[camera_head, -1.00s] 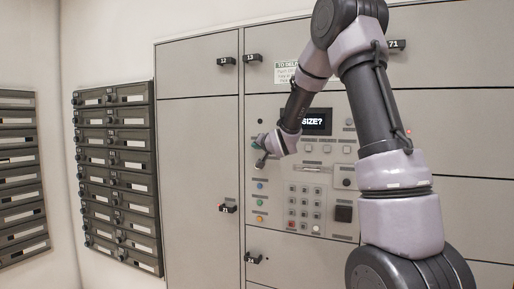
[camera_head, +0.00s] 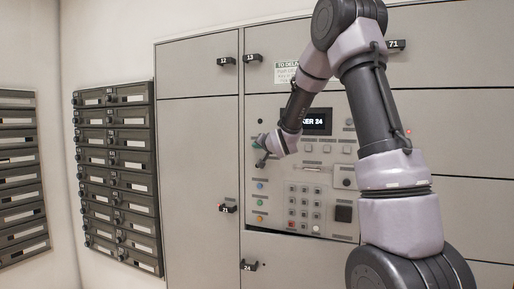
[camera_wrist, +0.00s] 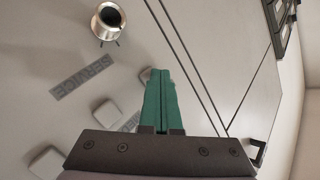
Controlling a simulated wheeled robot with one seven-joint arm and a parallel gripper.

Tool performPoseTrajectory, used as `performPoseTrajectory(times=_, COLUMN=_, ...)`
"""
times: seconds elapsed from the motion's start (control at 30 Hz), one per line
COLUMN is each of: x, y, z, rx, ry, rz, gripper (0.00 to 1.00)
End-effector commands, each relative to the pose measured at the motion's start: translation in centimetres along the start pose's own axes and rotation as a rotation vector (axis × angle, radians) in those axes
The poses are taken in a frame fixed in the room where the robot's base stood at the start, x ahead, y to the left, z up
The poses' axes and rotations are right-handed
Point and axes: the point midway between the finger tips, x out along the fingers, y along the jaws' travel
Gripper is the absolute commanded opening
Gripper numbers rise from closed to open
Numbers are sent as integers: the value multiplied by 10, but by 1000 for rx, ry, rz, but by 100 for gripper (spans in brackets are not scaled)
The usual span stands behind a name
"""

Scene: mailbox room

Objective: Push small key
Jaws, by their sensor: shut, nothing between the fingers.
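The grey locker control panel (camera_head: 330,195) carries several keys, and I cannot read which is the small key. A pale square key (camera_wrist: 107,113) lies just left of the fingers, and another pale key (camera_wrist: 47,162) is at lower left. I cannot tell whether the fingertips touch the panel.
A metal key lock (camera_wrist: 109,20) sits above a "SERVICE" label. Locker door 24 (camera_head: 300,262) stands slightly ajar under the panel, with a dark gap along its top. Dark mailboxes (camera_head: 117,175) fill the left wall. Locker door 21 (camera_head: 200,165) is closed.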

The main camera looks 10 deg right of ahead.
Motion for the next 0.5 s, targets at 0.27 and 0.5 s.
performPoseTrajectory(times=0.27, x=-9, y=-7, z=6, rx=0, ry=0, rz=-1, gripper=0)
performPoseTrajectory(times=0.5, x=-11, y=-8, z=8, rx=-1, ry=0, rz=-1, gripper=0)
